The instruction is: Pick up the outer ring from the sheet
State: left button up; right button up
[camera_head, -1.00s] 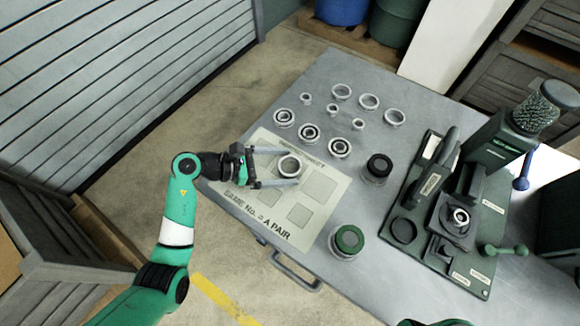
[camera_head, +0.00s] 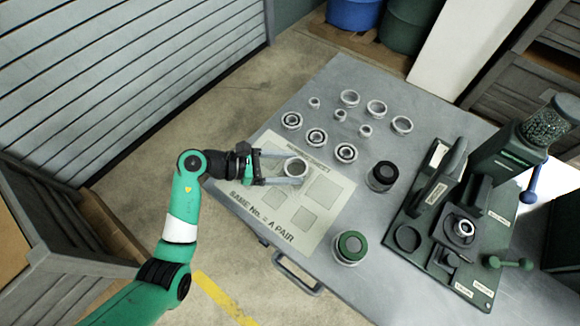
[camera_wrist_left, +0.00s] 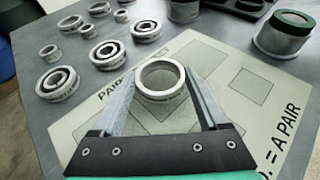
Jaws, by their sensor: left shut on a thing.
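The outer ring (camera_head: 296,167) is a pale metal ring over the upper part of the printed sheet (camera_head: 318,223). My left gripper (camera_head: 292,169) is shut on it, with one finger on each side. In the left wrist view the ring (camera_wrist_left: 161,94) sits between the tips of the two long fingers (camera_wrist_left: 163,100), its open bore facing up. I cannot tell whether the ring touches the sheet (camera_wrist_left: 222,125) or is slightly above it. My right gripper is not in view.
Several loose rings and bearings (camera_head: 316,138) lie behind the sheet. A dark-topped jar (camera_head: 382,176) and a green-topped jar (camera_head: 349,247) stand to its right. A dark fixture board (camera_head: 455,235) with a press and levers fills the table's right.

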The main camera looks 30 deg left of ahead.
pick_arm(q)
jog(key=s+d+r+p, duration=0.6)
jog(key=d+r+p, duration=0.1)
jog(key=d+r, duration=0.5)
jog(key=shift+d, duration=0.3)
